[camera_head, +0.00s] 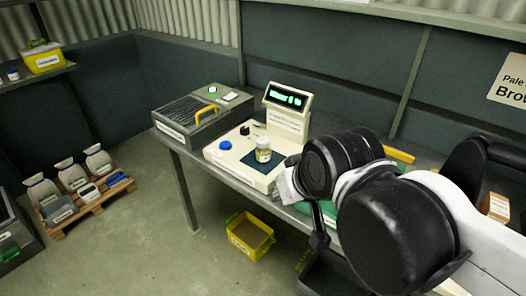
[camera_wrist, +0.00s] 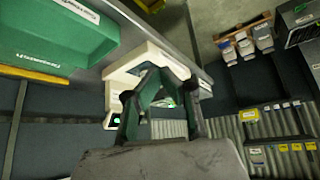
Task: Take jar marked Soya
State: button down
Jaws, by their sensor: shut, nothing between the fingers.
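A small jar (camera_head: 263,150) with a pale lid and a yellowish label stands upright on the dark pad of a white bench instrument (camera_head: 231,152). Its label is too small to read, so I cannot tell whether it says Soya. Another small jar (camera_head: 13,75) with a blue band stands on the shelf at far left; its marking is unreadable too. My gripper (camera_wrist: 158,72) is shut and empty in the wrist view, in front of the white instrument (camera_wrist: 150,55). No jar can be made out there. In the head view my arm covers most of the gripper.
A grey box with a yellow handle (camera_head: 192,112) stands left of the instrument on the table. A green bin (camera_wrist: 65,35) is on the table in the wrist view. A yellow crate (camera_head: 250,236) is on the floor, and a pallet (camera_head: 90,205) holds several sacks.

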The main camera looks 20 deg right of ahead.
jog(key=c, duration=0.9)
grip_release()
jog(key=shift+o, duration=0.2)
